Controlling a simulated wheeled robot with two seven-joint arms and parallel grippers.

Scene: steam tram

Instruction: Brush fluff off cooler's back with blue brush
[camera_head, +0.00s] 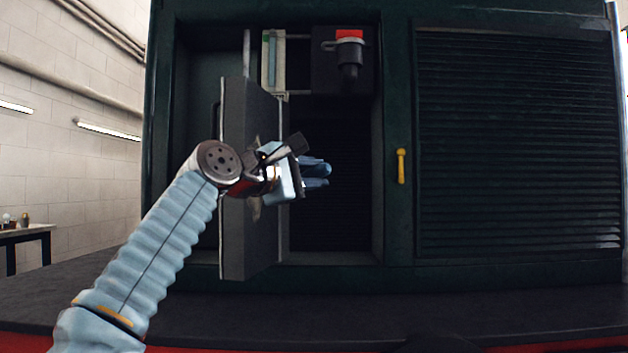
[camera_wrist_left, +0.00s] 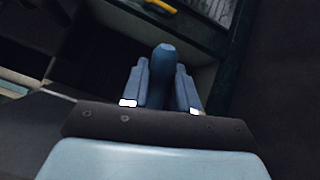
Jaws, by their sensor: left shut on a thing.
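The cooler (camera_head: 262,110) appears to be the dark grey slab standing swung out of the cabinet opening in the head view. Pale tan fluff (camera_head: 257,208) shows on its right-hand face, partly behind my wrist. My left gripper (camera_head: 318,172) is in front of and to the right of that face, its fingers pointing right. It is shut on the blue brush, whose rounded dark blue end (camera_wrist_left: 165,70) sticks out between the fingers in the left wrist view. I cannot make out the bristles. My right gripper is not in view.
The dark green cabinet has a frame post with a yellow handle (camera_head: 401,166) right of the opening, then a louvred panel (camera_head: 515,140). A red-topped black fitting (camera_head: 349,65) and a pale gauge-like strip (camera_head: 273,62) sit high inside. Dark space lies right of the gripper.

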